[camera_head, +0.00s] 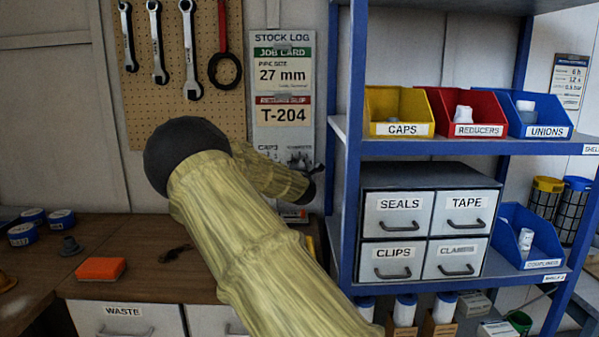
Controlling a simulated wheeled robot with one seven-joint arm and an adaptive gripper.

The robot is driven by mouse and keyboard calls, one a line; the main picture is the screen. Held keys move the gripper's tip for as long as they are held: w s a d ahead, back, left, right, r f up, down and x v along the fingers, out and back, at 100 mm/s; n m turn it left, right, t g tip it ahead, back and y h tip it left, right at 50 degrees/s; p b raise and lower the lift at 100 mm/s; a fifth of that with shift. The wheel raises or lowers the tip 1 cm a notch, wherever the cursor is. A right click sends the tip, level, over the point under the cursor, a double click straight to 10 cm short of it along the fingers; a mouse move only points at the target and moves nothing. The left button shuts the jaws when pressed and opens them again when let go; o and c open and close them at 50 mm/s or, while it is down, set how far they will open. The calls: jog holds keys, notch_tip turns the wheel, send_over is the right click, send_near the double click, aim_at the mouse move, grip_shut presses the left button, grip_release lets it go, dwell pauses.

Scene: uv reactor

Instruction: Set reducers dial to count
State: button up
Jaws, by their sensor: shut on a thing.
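The white stock log board (284,105) hangs on the back wall, with a job card reading 27 mm and a T-204 card. Its lower part shows a CAPS label and a partly covered dark shape. My arm crosses in front of it, so the reducers dial and its setting cannot be read. My gripper (314,178) is at the board's lower right edge, mostly hidden behind my wrist; only a small dark part shows. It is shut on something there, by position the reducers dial. The red REDUCERS bin (477,131) on the shelf holds a few white pieces.
The blue shelf rack (346,190) stands close to the right of my gripper. It carries the yellow CAPS bin (402,130), the blue UNIONS bin (542,132) and a drawer unit (425,171). Wrenches hang on the pegboard (215,120). An orange block (100,269) lies on the bench.

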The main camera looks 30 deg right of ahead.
jog(key=shift+f+m, duration=0.1)
jog(key=shift+m, duration=0.5)
jog(key=o, duration=1.1)
jog(key=shift+c, duration=0.2)
jog(key=shift+s+a, duration=0.1)
jog(key=v, duration=0.7)
jog(key=shift+s, duration=0.1)
jog(key=shift+a, duration=0.1)
